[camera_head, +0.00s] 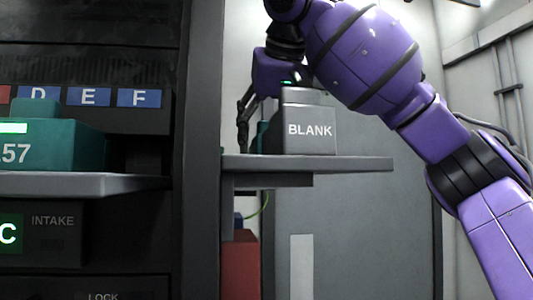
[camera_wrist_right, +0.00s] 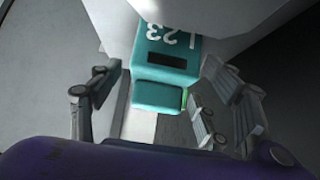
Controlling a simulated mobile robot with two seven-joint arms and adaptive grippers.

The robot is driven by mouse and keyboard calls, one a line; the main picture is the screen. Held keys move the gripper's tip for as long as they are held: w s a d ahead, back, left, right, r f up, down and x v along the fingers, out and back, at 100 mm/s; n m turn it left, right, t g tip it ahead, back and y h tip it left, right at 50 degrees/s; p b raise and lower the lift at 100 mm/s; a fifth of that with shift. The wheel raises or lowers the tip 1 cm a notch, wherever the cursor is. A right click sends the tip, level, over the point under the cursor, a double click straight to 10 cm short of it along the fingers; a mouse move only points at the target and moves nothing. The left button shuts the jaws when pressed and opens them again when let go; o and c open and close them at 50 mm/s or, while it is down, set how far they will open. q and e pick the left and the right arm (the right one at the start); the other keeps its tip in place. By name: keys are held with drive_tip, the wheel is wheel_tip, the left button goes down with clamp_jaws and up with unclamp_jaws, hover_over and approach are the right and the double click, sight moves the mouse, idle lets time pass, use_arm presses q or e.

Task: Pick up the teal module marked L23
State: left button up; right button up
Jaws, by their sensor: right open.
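The teal module marked L23 (camera_wrist_right: 166,52) shows in the right wrist view, with its white marking upside down and a smaller teal block at its near end. In the head view only a thin teal strip (camera_head: 262,138) shows behind the grey BLANK module, probably the same module. My right gripper (camera_wrist_right: 162,80) is open, with one finger on each side of the teal module; contact cannot be told. In the head view my right gripper (camera_head: 245,122) hangs down behind the BLANK module, partly hidden. My left gripper is not in view.
The grey BLANK module (camera_head: 310,138) stands on a grey shelf (camera_head: 350,164), close beside my right gripper. At left a dark rack holds another teal module (camera_head: 60,145) ending in 57 on a ledge (camera_head: 80,184), below blue D, E, F labels. A red box (camera_head: 240,265) stands below the shelf.

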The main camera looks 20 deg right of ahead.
drive_tip(key=shift+w+d+f, duration=0.15)
drive_tip(key=shift+w+f, duration=0.3)
drive_tip(key=shift+s, duration=0.1)
drive_tip(key=shift+c, duration=0.7)
drive_tip(key=c, duration=1.3)
drive_tip(key=shift+r, duration=0.15)
